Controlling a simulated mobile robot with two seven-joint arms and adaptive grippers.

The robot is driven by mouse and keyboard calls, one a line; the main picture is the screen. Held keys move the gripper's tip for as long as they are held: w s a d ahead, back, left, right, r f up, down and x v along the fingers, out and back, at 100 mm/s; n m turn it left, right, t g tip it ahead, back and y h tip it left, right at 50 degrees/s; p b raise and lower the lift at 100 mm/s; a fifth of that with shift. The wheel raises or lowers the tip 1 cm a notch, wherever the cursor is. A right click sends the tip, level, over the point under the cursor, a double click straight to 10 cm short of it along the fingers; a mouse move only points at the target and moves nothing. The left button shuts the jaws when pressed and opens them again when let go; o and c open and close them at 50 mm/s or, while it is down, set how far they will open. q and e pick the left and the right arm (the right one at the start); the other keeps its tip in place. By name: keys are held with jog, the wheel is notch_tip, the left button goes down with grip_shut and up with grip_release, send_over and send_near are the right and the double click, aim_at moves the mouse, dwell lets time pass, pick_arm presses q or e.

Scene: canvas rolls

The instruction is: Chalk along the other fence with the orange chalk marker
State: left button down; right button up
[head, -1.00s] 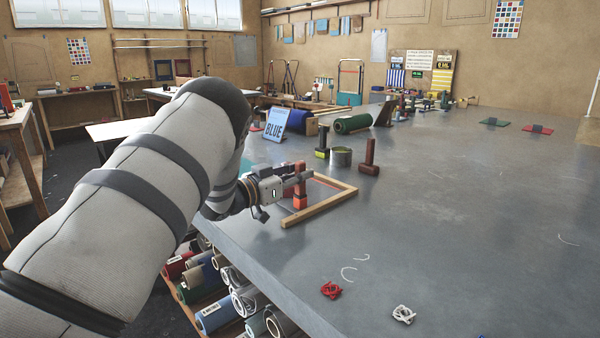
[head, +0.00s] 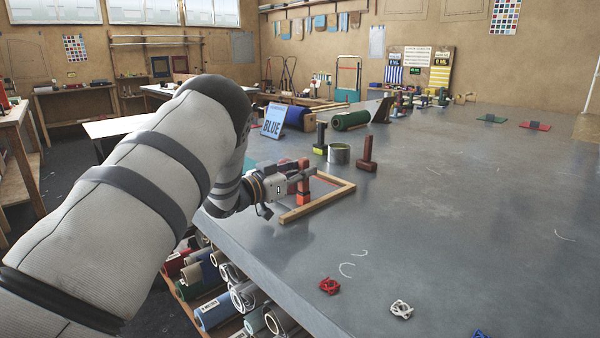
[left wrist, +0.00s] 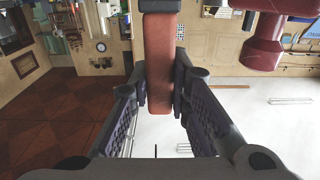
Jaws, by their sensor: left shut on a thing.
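The orange chalk marker (head: 303,192) is upright in my left gripper (head: 300,178), beside the wooden fences. In the left wrist view the marker (left wrist: 159,62) sits between the two fingers (left wrist: 160,95); its tip is not clear there. Two wooden fences form an L on the table: a longer near one (head: 310,206) and a shorter far one (head: 336,179). The marker is inside the L, close to the near fence. A thin reddish line (head: 325,182) shows on the table inside the L. I cannot tell whether the marker touches the table. My right gripper is not in view.
A dark red block-headed tool (head: 367,155), a grey tin (head: 339,154) and a dark tool with a yellow-green base (head: 320,138) stand behind the fences. A blue sign (head: 274,121) is further back. Red (head: 330,286) and white (head: 401,310) tangles lie in front.

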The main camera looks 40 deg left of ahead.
pick_arm(q)
jog(key=shift+w+d+f, duration=0.15)
jog(key=shift+w+f, duration=0.05)
jog(key=shift+w, duration=0.75)
jog(key=shift+r, duration=0.1)
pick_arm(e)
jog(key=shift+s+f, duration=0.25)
pick_arm(q)
jog(key=shift+w+d+f+b, duration=0.15)
jog(key=shift+w+b, duration=0.1)
jog(key=shift+w, duration=0.45)
jog(key=shift+w+d+f+b, duration=0.1)
jog(key=shift+w+b, duration=0.1)
jog(key=shift+w, duration=0.45)
jog(key=shift+w+r, duration=0.15)
jog(key=shift+r, duration=0.05)
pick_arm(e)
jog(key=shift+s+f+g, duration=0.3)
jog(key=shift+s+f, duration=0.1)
pick_arm(q)
jog(key=shift+w, duration=0.1)
